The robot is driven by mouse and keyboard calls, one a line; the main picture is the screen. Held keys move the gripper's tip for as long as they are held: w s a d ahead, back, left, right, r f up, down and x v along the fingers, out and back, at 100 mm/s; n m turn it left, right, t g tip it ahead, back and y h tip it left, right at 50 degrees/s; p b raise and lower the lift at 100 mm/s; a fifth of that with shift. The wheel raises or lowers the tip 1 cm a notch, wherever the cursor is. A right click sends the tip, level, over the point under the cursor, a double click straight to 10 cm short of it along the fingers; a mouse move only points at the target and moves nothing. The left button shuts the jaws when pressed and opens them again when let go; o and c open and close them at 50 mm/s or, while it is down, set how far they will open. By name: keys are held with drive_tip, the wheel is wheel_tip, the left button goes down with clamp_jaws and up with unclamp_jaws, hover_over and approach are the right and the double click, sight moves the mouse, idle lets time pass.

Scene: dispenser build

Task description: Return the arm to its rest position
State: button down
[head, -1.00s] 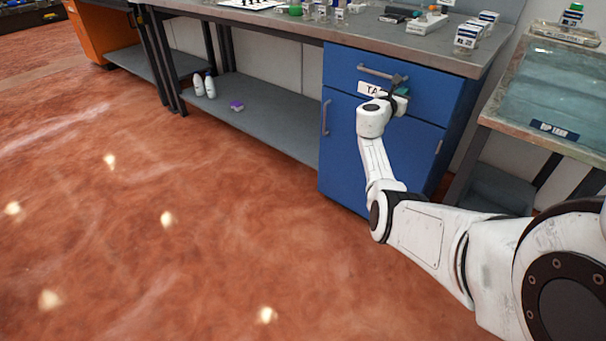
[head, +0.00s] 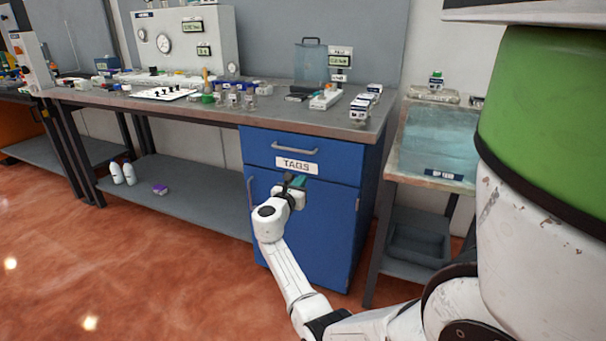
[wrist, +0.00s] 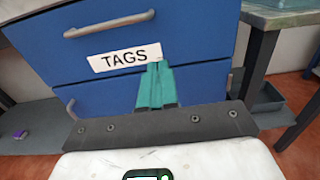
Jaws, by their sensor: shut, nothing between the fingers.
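My gripper (head: 297,183) is at the end of my white arm, in front of the blue cabinet (head: 318,235) in the head view. In the wrist view its teal fingers (wrist: 155,86) are together with nothing between them. They point toward the cabinet front, just below the white TAGS label (wrist: 125,57). Whether the fingertips touch the cabinet cannot be told. The top drawer (head: 296,148) with its grey handle looks closed.
The workbench top (head: 225,110) holds jars, vials and a gauge panel (head: 187,42). A side stand with a clear bath (head: 437,150) is right of the cabinet. White bottles (head: 123,173) and a purple item (head: 160,188) rest on the lower shelf. The red floor (head: 120,260) at left is clear.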

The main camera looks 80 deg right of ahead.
drive_tip(key=shift+w+a, duration=0.1)
drive_tip(key=shift+a, duration=0.15)
drive_tip(key=a+f+m+t+y, duration=0.2)
drive_tip(key=a+f+m+y, duration=0.3)
drive_tip(key=a, duration=0.9)
drive_tip(key=a+f+m+t+y, duration=0.2)
drive_tip(key=a+f+m+y, duration=0.4)
drive_tip(key=a, duration=0.8)
drive_tip(key=a+f+m+t+y, duration=0.2)
drive_tip(key=a+f+m, duration=0.2)
drive_tip(key=a+f, duration=0.7)
drive_tip(key=s+a+r+y+p, duration=0.1)
drive_tip(key=s+a+r+y, duration=0.15)
drive_tip(key=a, duration=0.45)
drive_tip(key=s+a+r+y+p, duration=0.1)
drive_tip(key=s+a+r+y, duration=0.15)
drive_tip(key=a, duration=0.55)
wheel_tip(320, 180, up, 16)
drive_tip(key=p, duration=1.4)
drive_tip(key=shift+s+d+f+m+g+h+p, duration=0.25)
drive_tip(key=shift+s+d+m+g+h+p, duration=0.05)
drive_tip(key=shift+h+p, duration=0.1)
